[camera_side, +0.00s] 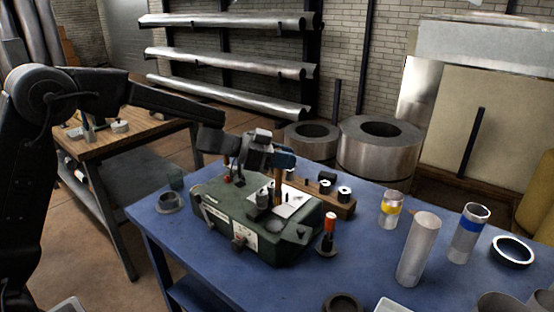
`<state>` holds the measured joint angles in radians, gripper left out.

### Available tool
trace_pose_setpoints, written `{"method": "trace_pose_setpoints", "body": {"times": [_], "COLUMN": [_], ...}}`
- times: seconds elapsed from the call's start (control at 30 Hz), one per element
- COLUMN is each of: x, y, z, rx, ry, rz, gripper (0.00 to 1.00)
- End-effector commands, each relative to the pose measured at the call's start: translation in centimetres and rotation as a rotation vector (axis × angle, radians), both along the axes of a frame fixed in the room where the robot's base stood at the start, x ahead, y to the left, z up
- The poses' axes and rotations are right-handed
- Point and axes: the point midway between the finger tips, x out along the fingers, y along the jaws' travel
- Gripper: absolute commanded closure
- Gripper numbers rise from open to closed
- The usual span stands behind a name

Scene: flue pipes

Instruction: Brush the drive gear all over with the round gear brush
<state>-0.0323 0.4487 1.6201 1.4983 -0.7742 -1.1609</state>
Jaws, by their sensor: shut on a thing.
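The green machine (230,228) sits on the blue table, with a small dark cluster of parts (264,200) on its top. The drive gear is too small to pick out for sure among these parts. My gripper (284,166) is above the machine's back right part, pointing down. It is shut on a thin upright tool with a brown handle (281,188), which looks like the round gear brush. The tool's lower end is near the top of the machine. I cannot tell whether its bristles touch a gear.
A wooden block with dark and pale rollers (345,208) stands behind the machine. Cans (390,210), a grey cylinder (418,250) and a ring (512,251) stand to the right.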

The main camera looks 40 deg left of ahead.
Motion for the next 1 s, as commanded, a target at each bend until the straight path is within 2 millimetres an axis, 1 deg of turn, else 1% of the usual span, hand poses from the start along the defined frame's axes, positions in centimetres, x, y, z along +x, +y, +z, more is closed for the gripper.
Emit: {"method": "trace_pose_setpoints", "body": {"times": [0.67, 0.77, 0.83, 1.0], "x": [0.0, -0.1, 0.0, 0.0], "y": [0.1, 0.1, 0.8, 2.3], "z": [-6.1, -7.2, -7.5, -7.5], "rx": [-0.002, -0.002, -0.001, -0.001], "ry": [0.003, 0.003, 0.001, -0.001], "rz": [0.002, 0.001, 0.003, 0.003], "gripper": [1.00, 1.00, 1.00, 1.00]}}
